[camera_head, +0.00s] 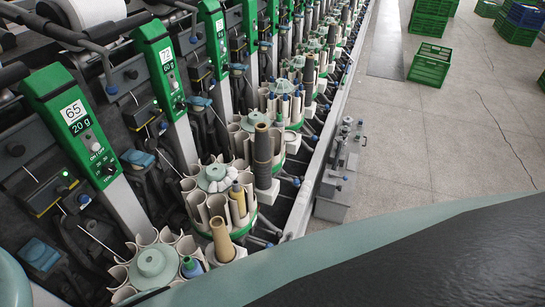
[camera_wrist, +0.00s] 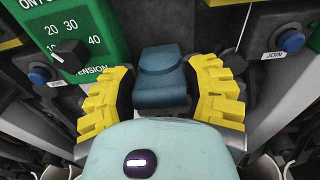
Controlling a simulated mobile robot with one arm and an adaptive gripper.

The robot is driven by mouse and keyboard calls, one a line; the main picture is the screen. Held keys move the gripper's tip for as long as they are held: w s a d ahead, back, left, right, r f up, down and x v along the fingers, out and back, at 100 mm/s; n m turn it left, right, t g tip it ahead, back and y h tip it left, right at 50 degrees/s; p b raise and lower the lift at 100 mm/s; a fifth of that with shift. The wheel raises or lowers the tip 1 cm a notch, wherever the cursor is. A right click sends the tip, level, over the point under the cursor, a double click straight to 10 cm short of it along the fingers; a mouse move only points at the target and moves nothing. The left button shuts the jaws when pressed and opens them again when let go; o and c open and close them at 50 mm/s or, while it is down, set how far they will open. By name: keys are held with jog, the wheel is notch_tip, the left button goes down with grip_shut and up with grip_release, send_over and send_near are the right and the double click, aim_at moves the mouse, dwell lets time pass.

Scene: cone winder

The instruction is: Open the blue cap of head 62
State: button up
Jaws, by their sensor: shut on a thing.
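A blue cap (camera_wrist: 162,78) with a rounded top sits in the middle of the wrist view. My gripper (camera_wrist: 163,86) has its yellow, dark-padded fingers on the left and right sides of this cap, shut on it. The cap's lower part is hidden behind my pale green gripper body. The cap looks closed. No head number shows in the wrist view, so I cannot tell from it which head this is. My gripper cannot be made out in the head view.
In the wrist view, a green tension panel (camera_wrist: 62,38) is at upper left and a blue JOIN button (camera_wrist: 290,41) at right. The head view shows a row of heads, the nearest sign (camera_head: 73,112) reading 65, round bobbin magazines (camera_head: 222,190), and clear floor (camera_head: 440,130) with green crates (camera_head: 430,64).

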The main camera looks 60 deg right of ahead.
jog(key=r+p, duration=0.1)
jog(key=r+g+p, duration=0.1)
jog(key=p, duration=0.1)
jog(key=shift+w+h, duration=0.2)
jog(key=shift+h, duration=0.1)
jog(key=g+p, duration=0.1)
jog(key=p, duration=0.1)
jog(key=r+g+p, duration=0.1)
jog(key=p, duration=0.2)
jog(key=shift+w+r+h, duration=0.1)
jog(key=shift+w+h, duration=0.1)
jog(key=shift+h, duration=0.1)
jog(key=g+p, duration=0.2)
jog(key=p, duration=0.1)
jog(key=shift+w+a+r, duration=0.1)
jog(key=shift+w+r, duration=0.2)
jog(key=shift+w+a+r+g+h+p, duration=0.15)
jog(key=shift+w+g+h+p, duration=0.15)
jog(key=shift+g+p, duration=0.55)
jog(key=o, duration=1.4)
jog(key=shift+s, duration=0.1)
jog(key=shift+s, duration=0.15)
